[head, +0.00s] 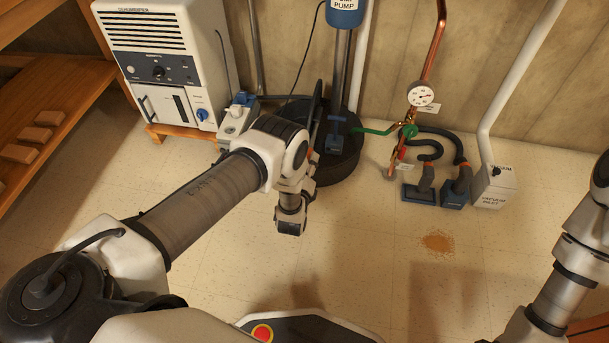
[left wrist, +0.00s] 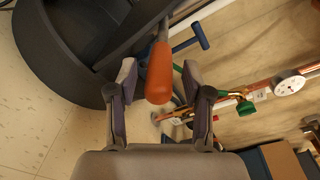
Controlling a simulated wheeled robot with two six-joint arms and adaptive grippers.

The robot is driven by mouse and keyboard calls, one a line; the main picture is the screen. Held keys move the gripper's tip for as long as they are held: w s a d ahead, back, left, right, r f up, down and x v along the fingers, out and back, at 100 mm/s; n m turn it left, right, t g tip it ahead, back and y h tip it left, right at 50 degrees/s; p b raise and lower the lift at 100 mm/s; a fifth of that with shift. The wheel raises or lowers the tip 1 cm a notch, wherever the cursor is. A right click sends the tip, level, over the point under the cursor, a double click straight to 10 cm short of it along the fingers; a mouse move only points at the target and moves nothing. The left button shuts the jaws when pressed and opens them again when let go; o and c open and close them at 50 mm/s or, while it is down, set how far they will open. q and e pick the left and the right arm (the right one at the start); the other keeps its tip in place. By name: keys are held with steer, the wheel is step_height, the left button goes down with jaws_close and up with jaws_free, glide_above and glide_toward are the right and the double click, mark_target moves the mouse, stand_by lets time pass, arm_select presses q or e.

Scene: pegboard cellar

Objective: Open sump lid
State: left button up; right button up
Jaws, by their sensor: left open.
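The black round sump basin (head: 345,172) stands on the floor by the back wall; part of its dark inside shows. A thin dark shape (head: 315,106), apparently the lid seen nearly edge-on, stands steeply above its left side. In the left wrist view, the basin (left wrist: 55,75) is at upper left. An orange grip on a grey rod (left wrist: 160,75) lies between the fingers of my left gripper (left wrist: 167,83). The fingers are open and appear apart from the grip. My right gripper is out of view.
A blue sump pump (head: 346,14) and pipe rise behind the basin. A copper pipe with a gauge (head: 421,95), a green valve (head: 409,131) and hoses are to the right. A dehumidifier (head: 165,65) stands left. A brown spill (head: 437,243) lies on the open floor.

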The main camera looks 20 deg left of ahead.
arm_select(q)
steer(key=v, duration=0.8)
